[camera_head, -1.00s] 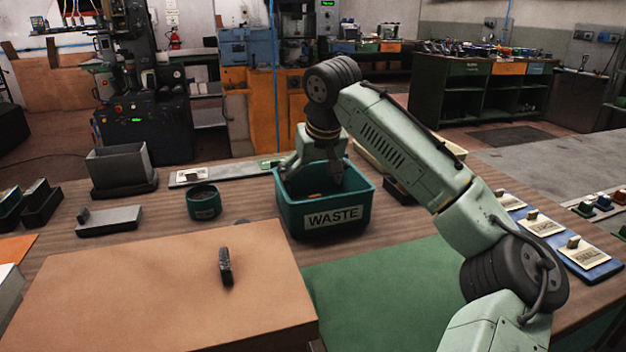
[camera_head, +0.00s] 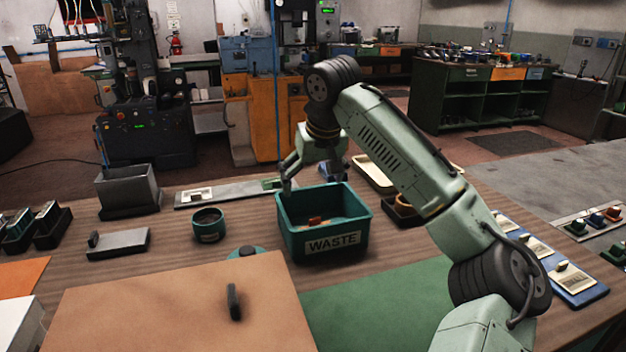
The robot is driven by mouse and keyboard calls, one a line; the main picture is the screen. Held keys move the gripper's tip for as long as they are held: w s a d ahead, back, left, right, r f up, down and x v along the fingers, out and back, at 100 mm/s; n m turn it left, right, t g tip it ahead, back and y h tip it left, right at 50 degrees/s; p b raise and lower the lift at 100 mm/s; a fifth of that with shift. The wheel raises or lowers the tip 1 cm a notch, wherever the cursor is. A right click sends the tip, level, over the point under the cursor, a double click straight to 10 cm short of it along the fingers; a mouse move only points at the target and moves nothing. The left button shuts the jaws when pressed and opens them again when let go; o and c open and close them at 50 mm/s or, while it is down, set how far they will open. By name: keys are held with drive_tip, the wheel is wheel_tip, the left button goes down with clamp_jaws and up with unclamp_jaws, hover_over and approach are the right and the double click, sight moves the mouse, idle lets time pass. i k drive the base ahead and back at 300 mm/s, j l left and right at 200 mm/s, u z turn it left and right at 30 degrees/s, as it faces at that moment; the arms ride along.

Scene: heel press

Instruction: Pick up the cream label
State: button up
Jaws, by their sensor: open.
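A cream label (camera_head: 197,195) with a small raised grip lies on a long grey strip at the back left of the bench. Several more cream labels, such as one at the front right (camera_head: 570,280), sit on a blue board (camera_head: 588,296); which one the task means I cannot tell. My gripper (camera_head: 306,178) is open, pointing down at the back edge of the teal waste bin (camera_head: 333,243). I see nothing between its fingers. Its left finger is close to a green block (camera_head: 271,184) at the strip's right end; whether they touch is unclear.
The bin holds reddish scraps. A round teal pot (camera_head: 208,226), a grey box (camera_head: 128,190) and a flat grey block (camera_head: 118,243) stand left. A tan board (camera_head: 160,305) with a dark handle and a green mat (camera_head: 385,305) fill the front. A cream tray (camera_head: 372,174) lies behind.

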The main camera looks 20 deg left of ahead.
sight(541, 249)
drive_tip(key=k+l, duration=0.15)
drive_tip(key=l, duration=0.15)
drive_tip(key=k+l, duration=0.15)
drive_tip(key=l, duration=0.2)
drive_tip(key=k+l, duration=0.1)
drive_tip(key=l, duration=0.2)
drive_tip(key=k+l, duration=0.15)
drive_tip(key=l, duration=0.15)
